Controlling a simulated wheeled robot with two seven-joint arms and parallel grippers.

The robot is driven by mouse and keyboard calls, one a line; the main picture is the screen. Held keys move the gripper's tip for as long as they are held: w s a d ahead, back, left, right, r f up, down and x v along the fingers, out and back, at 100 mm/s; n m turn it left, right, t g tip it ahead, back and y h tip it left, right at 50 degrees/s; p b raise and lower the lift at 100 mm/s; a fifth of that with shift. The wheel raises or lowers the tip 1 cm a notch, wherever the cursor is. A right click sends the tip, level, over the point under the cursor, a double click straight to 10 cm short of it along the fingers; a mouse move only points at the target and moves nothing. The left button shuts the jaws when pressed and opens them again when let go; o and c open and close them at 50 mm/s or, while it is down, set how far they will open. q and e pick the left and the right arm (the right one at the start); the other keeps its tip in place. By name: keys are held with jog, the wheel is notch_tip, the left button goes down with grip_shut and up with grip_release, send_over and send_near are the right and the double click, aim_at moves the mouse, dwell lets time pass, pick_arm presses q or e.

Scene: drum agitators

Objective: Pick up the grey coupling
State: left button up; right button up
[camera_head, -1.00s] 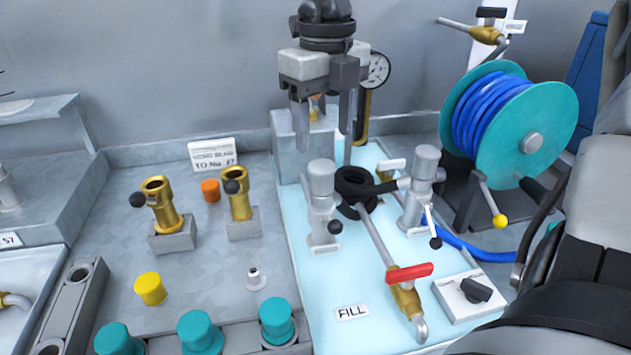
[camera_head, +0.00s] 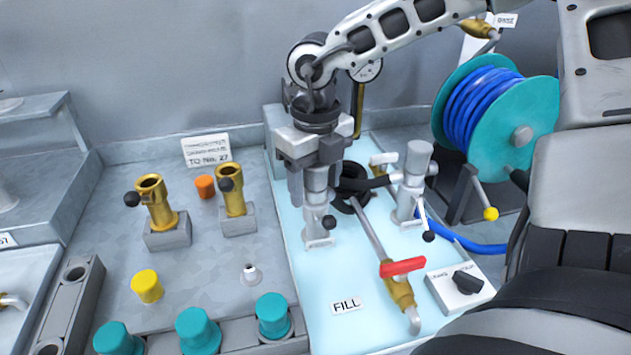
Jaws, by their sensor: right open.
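A grey coupling (camera_head: 319,205) with a black ball lever stands upright on the light-blue plate (camera_head: 390,325). My right gripper (camera_head: 316,184) points down over it, open, with its fingers beside the coupling's upper part. The gripper covers the coupling's top, and I cannot tell whether the fingers touch it. A second grey coupling (camera_head: 414,175) of similar shape stands to the right with a black hose at its side. My left gripper is not in view.
Brass fittings (camera_head: 155,205) stand on the left. A blue hose reel (camera_head: 490,115) is at the right. Teal caps (camera_head: 273,315) line the front.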

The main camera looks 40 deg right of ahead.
jog(key=c, duration=1.3)
jog(key=shift+o, duration=0.2)
jog(key=shift+r, duration=0.15)
notch_tip(320, 180, up, 18)
